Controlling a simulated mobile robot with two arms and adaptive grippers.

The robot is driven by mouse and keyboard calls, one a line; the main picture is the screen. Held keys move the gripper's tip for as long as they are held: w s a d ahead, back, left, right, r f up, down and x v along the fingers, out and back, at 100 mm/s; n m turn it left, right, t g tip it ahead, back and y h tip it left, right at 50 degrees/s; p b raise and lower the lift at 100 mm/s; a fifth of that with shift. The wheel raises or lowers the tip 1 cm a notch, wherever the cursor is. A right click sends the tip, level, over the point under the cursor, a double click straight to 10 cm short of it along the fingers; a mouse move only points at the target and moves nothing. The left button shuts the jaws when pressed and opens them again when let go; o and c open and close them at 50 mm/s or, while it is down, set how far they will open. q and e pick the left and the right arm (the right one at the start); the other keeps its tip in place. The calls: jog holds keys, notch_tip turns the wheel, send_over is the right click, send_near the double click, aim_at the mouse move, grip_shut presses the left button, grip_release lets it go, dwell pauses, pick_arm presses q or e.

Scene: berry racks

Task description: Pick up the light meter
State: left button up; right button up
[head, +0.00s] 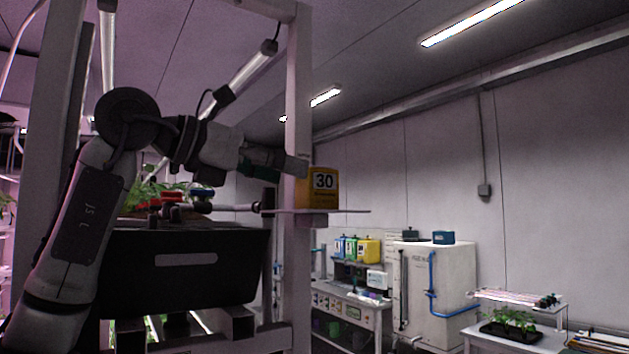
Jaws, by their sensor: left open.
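I cannot tell whether this box is the light meter, and no other thing in view is clearly one. My left gripper (300,168) reaches in from the left in front of the rack post, level with the upper part of the box and at its left side. It is open and appears empty. I cannot tell whether it touches the box. My right gripper is not in view.
A white rack post (298,95) rises behind my left gripper. A black planter (185,268) with green plants fills the rack at left. Further back are a bench with coloured containers (368,250), a white cabinet (435,290) and a plant tray (510,335).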

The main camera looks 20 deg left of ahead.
aim_at(330, 182)
pick_arm(q)
jog(key=x, duration=0.3)
jog(key=shift+w+d, duration=0.1)
jog(key=shift+w, duration=0.15)
jog(key=shift+w+d+p, duration=0.45)
jog(key=shift+w+p, duration=0.1)
jog(key=shift+p, duration=0.05)
jog(key=shift+w+d+r+p, duration=0.25)
jog(key=shift+w+d+p, duration=0.45)
jog(key=shift+p, duration=0.35)
jog(key=x, duration=0.2)
jog(key=shift+w+d+f, duration=0.1)
jog(key=shift+w+f, duration=0.1)
jog(key=shift+f, duration=0.1)
jog(key=shift+s, duration=0.2)
jog(key=c, duration=0.5)
jog(key=shift+w, duration=0.1)
jog(key=c, duration=0.8)
jog(key=shift+c, duration=0.3)
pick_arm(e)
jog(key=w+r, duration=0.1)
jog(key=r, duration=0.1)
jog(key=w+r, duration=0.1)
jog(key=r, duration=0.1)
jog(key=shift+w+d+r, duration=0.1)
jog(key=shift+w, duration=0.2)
